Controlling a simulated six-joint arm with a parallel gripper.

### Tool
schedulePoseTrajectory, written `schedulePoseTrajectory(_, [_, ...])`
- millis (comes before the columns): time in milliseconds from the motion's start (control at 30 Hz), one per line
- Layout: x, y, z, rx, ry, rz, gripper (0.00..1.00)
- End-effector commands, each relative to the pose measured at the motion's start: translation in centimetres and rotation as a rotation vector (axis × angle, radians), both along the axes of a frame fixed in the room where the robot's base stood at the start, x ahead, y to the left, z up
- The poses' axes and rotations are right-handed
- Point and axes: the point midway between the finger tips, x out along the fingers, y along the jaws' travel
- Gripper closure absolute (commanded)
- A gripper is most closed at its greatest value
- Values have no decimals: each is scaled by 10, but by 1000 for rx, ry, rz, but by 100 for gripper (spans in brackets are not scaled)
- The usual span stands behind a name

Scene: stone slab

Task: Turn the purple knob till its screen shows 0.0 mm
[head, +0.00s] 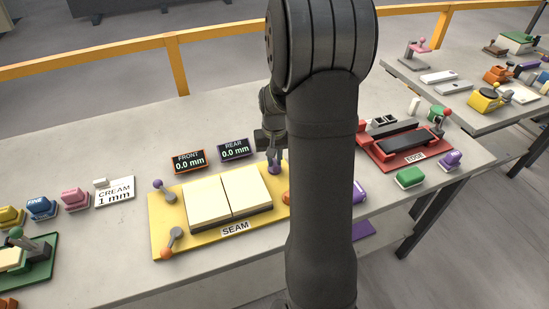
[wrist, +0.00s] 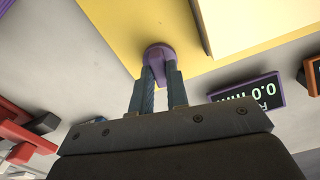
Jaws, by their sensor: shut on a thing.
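The yellow SEAM board (head: 172,215) carries two cream panels. A purple knob (head: 274,168) is at its back right corner, partly hidden by my gripper (head: 272,150). In the wrist view the purple knob (wrist: 158,52) sits between the fingertips of my gripper (wrist: 161,82), which is shut on it. Another purple knob (head: 158,184) tops a lever at the board's back left. The orange-framed FRONT screen (head: 188,162) reads 0.0 mm.
An orange knob (head: 166,253) is at the board's front left. My arm hides part of the board's right side. A red EDGE fixture (head: 413,145) stands to the right. A CREAM 1 mm card (head: 115,191) and coloured blocks lie to the left. Clear slab lies behind the screens.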

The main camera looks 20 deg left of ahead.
Motion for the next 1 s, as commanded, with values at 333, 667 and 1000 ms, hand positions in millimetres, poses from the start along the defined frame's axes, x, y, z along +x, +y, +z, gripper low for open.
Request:
schedulePoseTrajectory(333, [0,0,0,1,-1,299,100])
schedulePoseTrajectory(667, [0,0,1,1,-1,486,100])
schedulePoseTrajectory(1000, [0,0,1,0,-1,551,100])
